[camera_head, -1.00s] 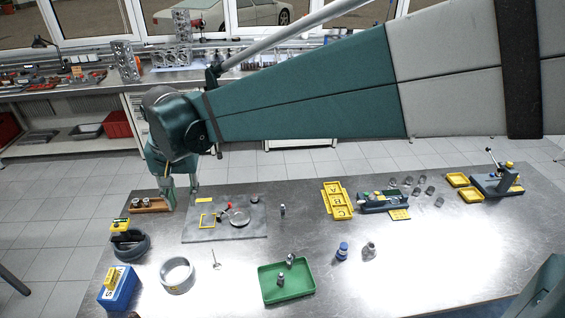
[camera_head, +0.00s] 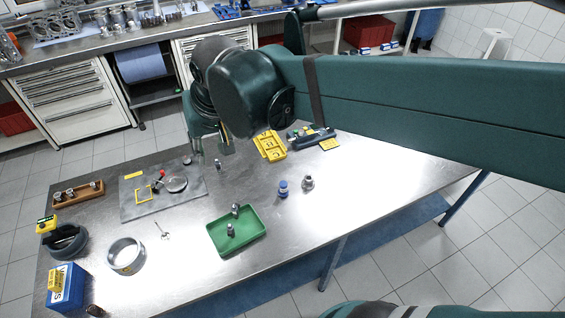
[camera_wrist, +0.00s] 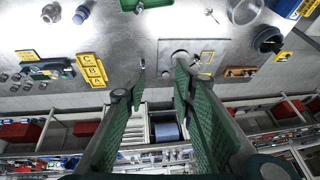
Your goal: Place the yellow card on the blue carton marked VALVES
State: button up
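The blue carton (camera_head: 67,287) marked VALVES stands at the table's near left corner. A yellow patch (camera_head: 55,279) lies on its top; I cannot tell whether it is a loose card or a label. Other flat yellow pieces show: one on the grey mat (camera_head: 133,176), one beside the small fixture (camera_head: 329,145), and one by the black ring (camera_head: 46,224). The carton also shows at the top right of the wrist view (camera_wrist: 285,8). My gripper (camera_head: 211,148) hangs over the table's back edge, right of the mat. Its fingers (camera_wrist: 161,68) are apart with nothing between them.
A green tray (camera_head: 248,243) with small metal parts sits mid-table. A yellow lettered tray (camera_head: 270,160) and the fixture (camera_head: 312,135) are at the back right. A wooden rack (camera_head: 78,206) is at left.

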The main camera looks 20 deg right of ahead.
jog(key=s+d+f+t, duration=0.1)
jog(key=s+d+f, duration=0.1)
jog(key=s+d, duration=0.3)
jog(key=s+d+f+t+h, duration=0.1)
jog(key=s+d, duration=0.4)
jog(key=d, duration=0.5)
jog(key=shift+s+d+f, duration=0.25)
jog(key=shift+s+f, duration=0.05)
jog(key=shift+f, duration=0.3)
